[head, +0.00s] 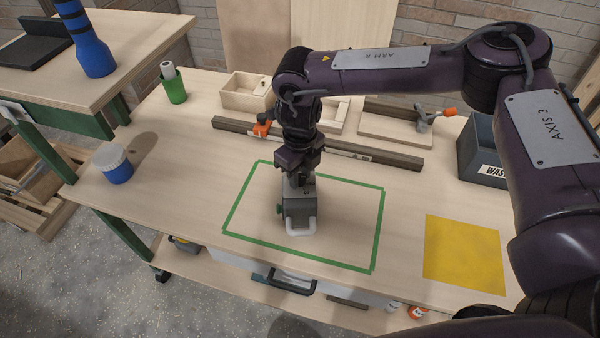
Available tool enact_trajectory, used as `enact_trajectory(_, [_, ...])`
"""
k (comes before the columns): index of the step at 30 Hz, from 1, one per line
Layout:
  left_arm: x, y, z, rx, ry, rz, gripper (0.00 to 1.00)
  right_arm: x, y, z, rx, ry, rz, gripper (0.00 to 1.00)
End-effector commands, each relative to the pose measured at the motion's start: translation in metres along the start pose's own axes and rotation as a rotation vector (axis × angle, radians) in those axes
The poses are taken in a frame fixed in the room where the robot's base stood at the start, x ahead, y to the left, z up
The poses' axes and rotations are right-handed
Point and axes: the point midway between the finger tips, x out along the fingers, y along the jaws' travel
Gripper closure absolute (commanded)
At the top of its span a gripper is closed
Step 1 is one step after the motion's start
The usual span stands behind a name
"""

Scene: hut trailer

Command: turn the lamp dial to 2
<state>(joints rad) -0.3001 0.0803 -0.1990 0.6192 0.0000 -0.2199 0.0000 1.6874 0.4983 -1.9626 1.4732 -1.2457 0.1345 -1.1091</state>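A small grey box-shaped device (300,211) with a pale curved handle, which looks like the lamp, stands inside the green tape rectangle (376,232) on the workbench. A small green part shows on its left side; I cannot tell whether it is the dial, and no number is readable. My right gripper (299,184) points down from above at the back of the device, touching or very close to it. Its fingertips are too small and dark to show whether they are open or shut. My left gripper is out of view.
Behind the rectangle lie a long dark bar (372,154) with an orange clamp (262,127) and a wooden tray (246,95). A yellow square (463,254) and a grey bin (483,150) are at right. A blue jar (113,165) stands at left. Bare bench surrounds the device.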

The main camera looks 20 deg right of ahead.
Motion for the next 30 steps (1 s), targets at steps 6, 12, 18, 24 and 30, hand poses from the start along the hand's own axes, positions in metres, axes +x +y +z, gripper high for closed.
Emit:
enact_trajectory(6, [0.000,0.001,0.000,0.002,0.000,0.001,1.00,0.000,0.000,0.000,0.001,0.000,-0.001,0.53])
enact_trajectory(12, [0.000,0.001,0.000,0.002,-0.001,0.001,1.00,-0.001,0.000,0.000,0.001,-0.001,-0.001,0.53])
enact_trajectory(18, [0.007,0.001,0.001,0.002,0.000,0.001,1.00,-0.020,-0.001,0.001,0.001,-0.004,-0.002,0.53])
enact_trajectory(24, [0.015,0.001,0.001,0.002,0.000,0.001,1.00,-0.055,-0.001,0.001,0.002,-0.003,-0.002,0.53])
enact_trajectory(30, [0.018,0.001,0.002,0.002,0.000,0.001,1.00,-0.075,-0.001,0.000,0.002,-0.001,-0.001,0.53])
